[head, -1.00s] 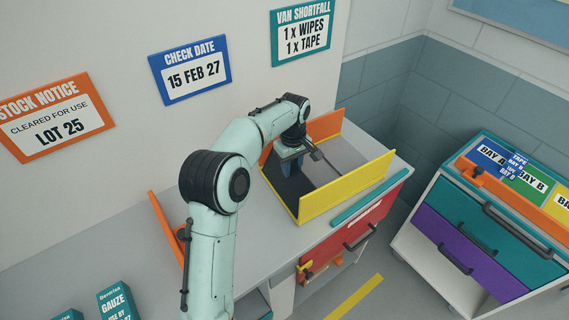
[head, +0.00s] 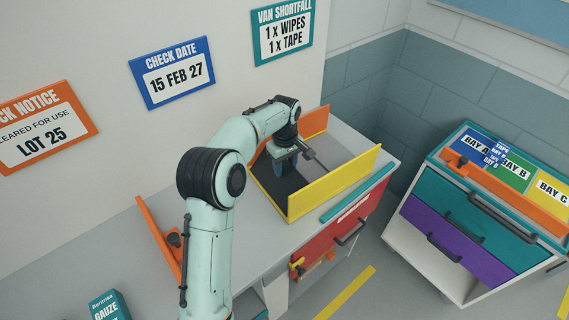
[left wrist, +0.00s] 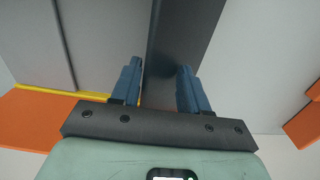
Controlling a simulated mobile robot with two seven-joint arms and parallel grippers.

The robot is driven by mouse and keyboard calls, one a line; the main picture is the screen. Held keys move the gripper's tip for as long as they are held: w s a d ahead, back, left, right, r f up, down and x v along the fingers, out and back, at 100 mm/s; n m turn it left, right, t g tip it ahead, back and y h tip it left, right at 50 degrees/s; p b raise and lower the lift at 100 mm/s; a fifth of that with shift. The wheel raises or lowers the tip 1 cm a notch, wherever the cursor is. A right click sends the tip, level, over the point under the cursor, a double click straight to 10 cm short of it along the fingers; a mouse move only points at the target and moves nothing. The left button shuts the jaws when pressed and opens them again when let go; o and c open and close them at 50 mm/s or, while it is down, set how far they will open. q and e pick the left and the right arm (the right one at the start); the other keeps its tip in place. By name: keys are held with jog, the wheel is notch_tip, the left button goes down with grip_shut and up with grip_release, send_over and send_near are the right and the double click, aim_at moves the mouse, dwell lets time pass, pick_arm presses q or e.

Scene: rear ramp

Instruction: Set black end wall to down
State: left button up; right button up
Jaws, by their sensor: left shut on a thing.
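The ramp box on the bench has a yellow side wall (head: 335,184), an orange side wall (head: 314,122) and a grey floor (head: 335,150). The black end wall (head: 289,187) is at its left end, partly hidden by my arm; its exact tilt is hard to tell. In the left wrist view the black end wall (left wrist: 170,65) runs as a dark panel between my two blue fingers. My left gripper (head: 284,165) is shut on the black end wall. My right gripper is in neither view.
The grey bench (head: 130,245) carries an orange upright part (head: 160,240) and a gauze box (head: 108,307) left of my arm. A red drawer (head: 345,225) is below the box. A cabinet with teal and purple drawers (head: 440,235) stands right, across a floor gap.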

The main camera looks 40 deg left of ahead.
pick_arm(q)
jog(key=shift+s+a+f, duration=0.1)
jog(key=shift+s+f, duration=0.1)
jog(key=shift+s, duration=0.1)
jog(key=shift+r, duration=0.25)
notch_tip(320, 180, up, 13)
jog(key=shift+w+r+p, duration=0.15)
jog(key=shift+w+p, duration=0.1)
jog(key=shift+p, duration=0.05)
